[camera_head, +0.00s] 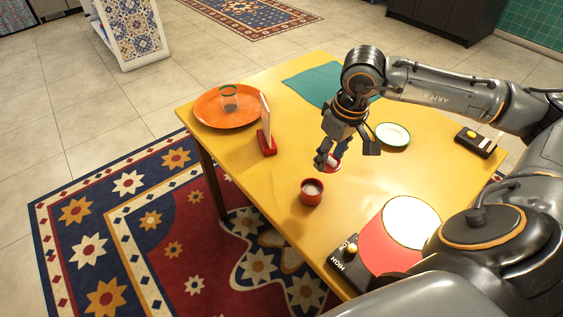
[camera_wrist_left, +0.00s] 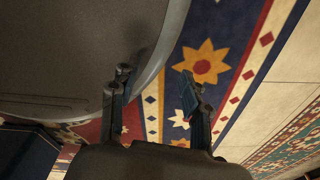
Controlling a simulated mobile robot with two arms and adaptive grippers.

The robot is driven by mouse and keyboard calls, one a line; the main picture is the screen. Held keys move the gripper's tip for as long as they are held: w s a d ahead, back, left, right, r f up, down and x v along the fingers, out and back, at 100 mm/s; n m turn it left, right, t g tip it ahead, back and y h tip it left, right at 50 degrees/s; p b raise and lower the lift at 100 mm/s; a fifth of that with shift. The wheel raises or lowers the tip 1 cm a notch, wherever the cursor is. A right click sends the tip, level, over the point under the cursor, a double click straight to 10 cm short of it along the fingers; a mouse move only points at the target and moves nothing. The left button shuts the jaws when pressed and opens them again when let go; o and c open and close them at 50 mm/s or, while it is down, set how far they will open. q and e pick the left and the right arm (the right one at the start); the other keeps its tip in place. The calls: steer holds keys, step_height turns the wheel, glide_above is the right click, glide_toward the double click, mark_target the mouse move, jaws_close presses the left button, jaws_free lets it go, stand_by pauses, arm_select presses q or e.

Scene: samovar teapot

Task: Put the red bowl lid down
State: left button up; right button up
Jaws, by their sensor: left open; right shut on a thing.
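The red bowl (camera_head: 311,194) stands upright and uncovered on the yellow table, with pale contents showing inside. My right gripper (camera_head: 340,154) is over the table, just behind and to the right of the bowl. It is shut on the red bowl lid (camera_head: 333,165), a small red and white piece mostly hidden by the fingers. I cannot tell whether the lid touches the table. My left gripper (camera_wrist_left: 157,78) is open and empty in the left wrist view, above the patterned rug.
The yellow table (camera_head: 240,170) also carries an orange plate (camera_head: 212,117) with a glass (camera_head: 229,98), a red stand with a card (camera_head: 267,140), a teal mat (camera_head: 305,86), a white plate (camera_head: 392,134) and a HIGH/LOW switch box (camera_head: 346,257). The table left of the bowl is clear.

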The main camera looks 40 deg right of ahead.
steer(key=shift+w+a, duration=0.25)
steer(key=shift+w, duration=0.15)
steer(key=w+a+f, duration=0.1)
steer(key=w, duration=0.1)
steer(key=w+a+f+p, duration=0.1)
steer(key=w, duration=0.1)
steer(key=w+p, duration=0.1)
steer(key=w, duration=0.1)
steer(key=shift+a+f, duration=0.4)
glide_toward(278, 175)
steer(key=shift+f+p, duration=0.35)
steer(key=shift+f, duration=0.4)
steer(key=shift+w+a+f, duration=0.15)
steer(key=shift+w+f, duration=0.4)
steer(key=shift+f, duration=0.2)
step_height(278, 175, down, 3)
steer(key=shift+p, duration=0.55)
steer(key=o, duration=1)
arm_select(q)
steer(key=r, duration=0.3)
steer(key=shift+s+a+r, duration=0.1)
steer(key=shift+s+r, duration=0.25)
arm_select(e)
steer(key=shift+o, duration=0.2)
